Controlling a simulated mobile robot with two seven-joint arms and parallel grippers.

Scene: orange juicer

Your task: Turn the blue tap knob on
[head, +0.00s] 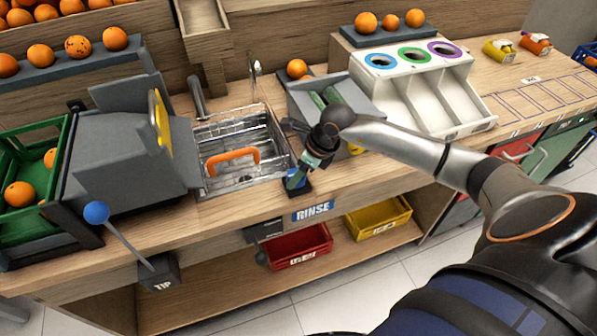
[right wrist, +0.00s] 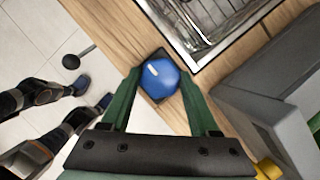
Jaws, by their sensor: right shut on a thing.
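The blue tap knob (right wrist: 160,78) sits on a dark square base at the front edge of the counter, beside the sink (head: 240,155). It carries a small pale mark on its top. My right gripper (head: 297,180) reaches down over this spot, just above the blue RINSE label (head: 313,211). In the right wrist view its two green fingers stand on either side of the knob, shut on it. In the head view the gripper hides most of the knob. My left gripper is in neither view.
A wire basket with an orange handle (head: 232,156) sits in the sink. A grey bin (head: 352,100) stands close right of my right gripper. The blue-ball lever (head: 97,212) sticks out at front left. Red (head: 299,250) and yellow (head: 379,218) crates sit below.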

